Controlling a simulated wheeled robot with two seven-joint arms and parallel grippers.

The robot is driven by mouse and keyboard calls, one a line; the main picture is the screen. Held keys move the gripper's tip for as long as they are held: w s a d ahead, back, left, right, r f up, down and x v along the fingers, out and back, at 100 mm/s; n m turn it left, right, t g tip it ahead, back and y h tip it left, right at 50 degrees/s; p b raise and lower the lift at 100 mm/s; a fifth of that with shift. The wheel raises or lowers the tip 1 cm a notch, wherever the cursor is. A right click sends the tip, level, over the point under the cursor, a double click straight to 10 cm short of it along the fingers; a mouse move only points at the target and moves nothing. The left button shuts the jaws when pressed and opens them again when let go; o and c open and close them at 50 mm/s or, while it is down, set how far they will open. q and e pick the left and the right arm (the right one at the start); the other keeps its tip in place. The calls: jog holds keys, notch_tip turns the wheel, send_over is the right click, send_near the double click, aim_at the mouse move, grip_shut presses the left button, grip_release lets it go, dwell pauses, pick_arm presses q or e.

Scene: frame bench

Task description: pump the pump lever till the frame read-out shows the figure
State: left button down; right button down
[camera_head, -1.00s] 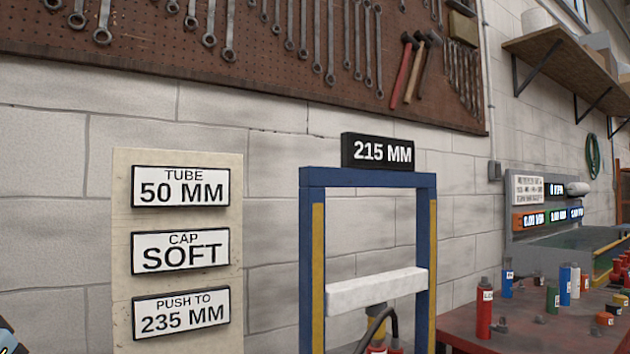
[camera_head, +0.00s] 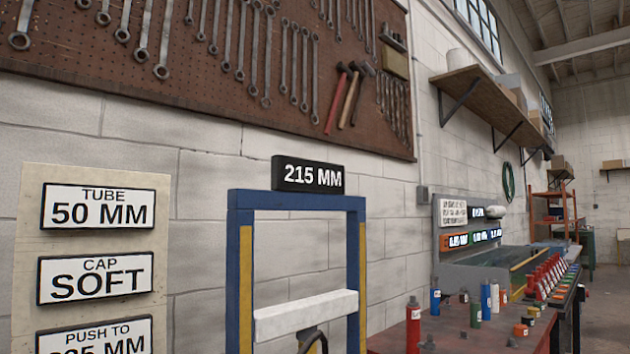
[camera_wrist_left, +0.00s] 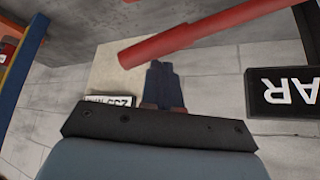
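The frame read-out (camera_head: 308,175) shows 215 MM on top of the blue press frame (camera_head: 240,275). A white crossbar (camera_head: 306,314) spans the frame's uprights. The bottom "PUSH TO" plate (camera_head: 95,338) is cut off by the head picture's lower edge. In the left wrist view a red bar (camera_wrist_left: 205,34), seemingly the pump lever, runs from upper right towards the middle. My left gripper (camera_wrist_left: 164,66) has its dark fingers together and empty, with their tips just below the bar in that picture. Whether they touch it I cannot tell. My right gripper is not in view.
The white "TUBE 50 MM" (camera_head: 98,207) and "CAP SOFT" (camera_head: 95,278) plates hang left of the frame. A red bench (camera_head: 395,341) with several coloured cylinders stands at the right.

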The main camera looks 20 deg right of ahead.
pick_arm(q)
notch_tip(320, 180, down, 7)
jog(key=b, duration=0.5)
jog(key=shift+f, duration=0.2)
notch_tip(320, 180, up, 8)
jog(key=p, duration=0.7)
jog(key=shift+r, duration=0.15)
jog(key=shift+f, duration=0.2)
